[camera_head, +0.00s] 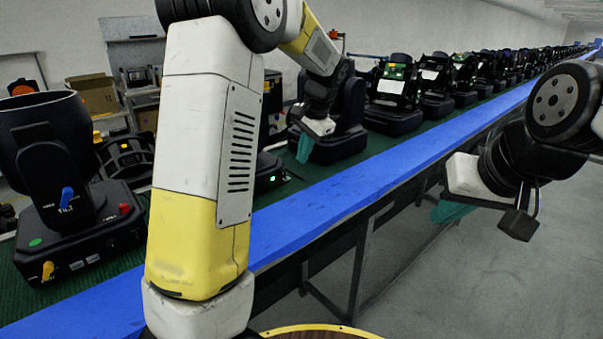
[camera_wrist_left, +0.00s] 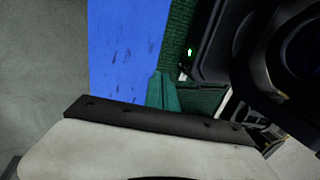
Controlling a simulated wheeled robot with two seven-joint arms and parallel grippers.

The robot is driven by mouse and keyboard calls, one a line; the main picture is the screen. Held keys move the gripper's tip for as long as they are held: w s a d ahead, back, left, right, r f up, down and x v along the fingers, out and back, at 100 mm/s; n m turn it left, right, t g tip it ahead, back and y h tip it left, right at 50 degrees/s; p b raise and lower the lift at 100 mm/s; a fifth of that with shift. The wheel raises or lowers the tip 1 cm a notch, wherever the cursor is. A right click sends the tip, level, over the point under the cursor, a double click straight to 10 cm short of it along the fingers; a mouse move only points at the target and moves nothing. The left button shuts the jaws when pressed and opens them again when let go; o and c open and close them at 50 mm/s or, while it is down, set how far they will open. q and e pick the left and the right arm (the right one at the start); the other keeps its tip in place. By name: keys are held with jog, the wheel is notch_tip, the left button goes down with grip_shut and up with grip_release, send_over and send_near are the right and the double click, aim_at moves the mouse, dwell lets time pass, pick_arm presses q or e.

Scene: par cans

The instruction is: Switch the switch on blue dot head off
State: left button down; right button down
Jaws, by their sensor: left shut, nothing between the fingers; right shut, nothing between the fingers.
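Black par can heads stand in a row on a green surface. The nearest head (camera_head: 65,190) has a green dot, a blue knob, a yellow knob and a red switch. A second head (camera_head: 272,172), mostly hidden behind my left arm, shows a small green light. I cannot make out a blue dot on any head. My left gripper (camera_head: 304,150) has teal fingers, shut and empty, in front of a third head (camera_head: 340,135). In the left wrist view the fingers (camera_wrist_left: 163,92) point over the green surface, beside a black head (camera_wrist_left: 255,50) with a green light. My right gripper (camera_head: 450,212) is shut and empty.
A blue strip (camera_head: 320,212) runs along the front edge of the green surface (camera_head: 205,200). Several more heads (camera_head: 435,85) recede to the back right. Shelves with a cardboard box (camera_head: 92,95) stand at the back left. Open grey floor (camera_head: 480,270) lies to the right.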

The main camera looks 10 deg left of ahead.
aim_at(283, 176)
pick_arm(q)
jog(key=x, duration=0.9)
jog(key=shift+a+f, duration=0.15)
jog(key=shift+f, duration=0.15)
jog(key=w+a, duration=0.2)
jog(key=shift+a+f, duration=0.3)
jog(key=shift+f, duration=0.05)
jog(key=shift+w+a, duration=0.3)
jog(key=shift+w+a+f+y, duration=0.1)
jog(key=shift+a+f+y, duration=0.1)
jog(key=shift+y, duration=0.2)
jog(key=shift+r+t, duration=0.15)
jog(key=shift+t, duration=0.15)
